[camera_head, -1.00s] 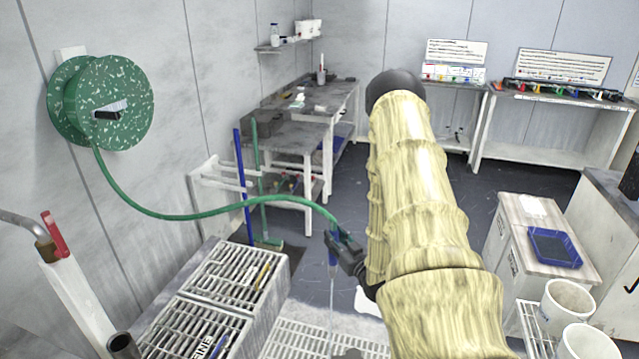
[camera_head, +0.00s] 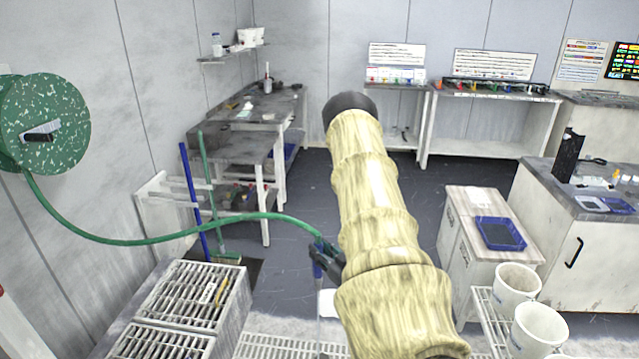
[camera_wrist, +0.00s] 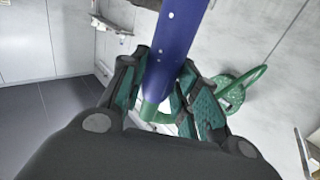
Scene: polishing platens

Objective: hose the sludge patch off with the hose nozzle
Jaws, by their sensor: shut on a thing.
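My gripper (camera_head: 328,258) is shut on the blue hose nozzle (camera_head: 317,270), left of my arm and above the floor. The wrist view shows the nozzle (camera_wrist: 172,48) between the two finger pads of my gripper (camera_wrist: 165,92). The green hose (camera_head: 150,240) runs from the nozzle to the green reel (camera_head: 50,122) on the left wall. A thin pale streak, like water, drops below the nozzle. A white patch (camera_head: 327,303) shows on the floor beside it, partly behind my arm. I cannot make out the sludge patch for certain.
A slatted rack (camera_head: 190,300) stands at front left, with a floor grating (camera_head: 270,347) beside it. A blue pole (camera_head: 195,205) and a green broom (camera_head: 212,200) stand by the left bench. White buckets (camera_head: 540,330) and a cabinet (camera_head: 470,232) are on the right. The dark floor behind is open.

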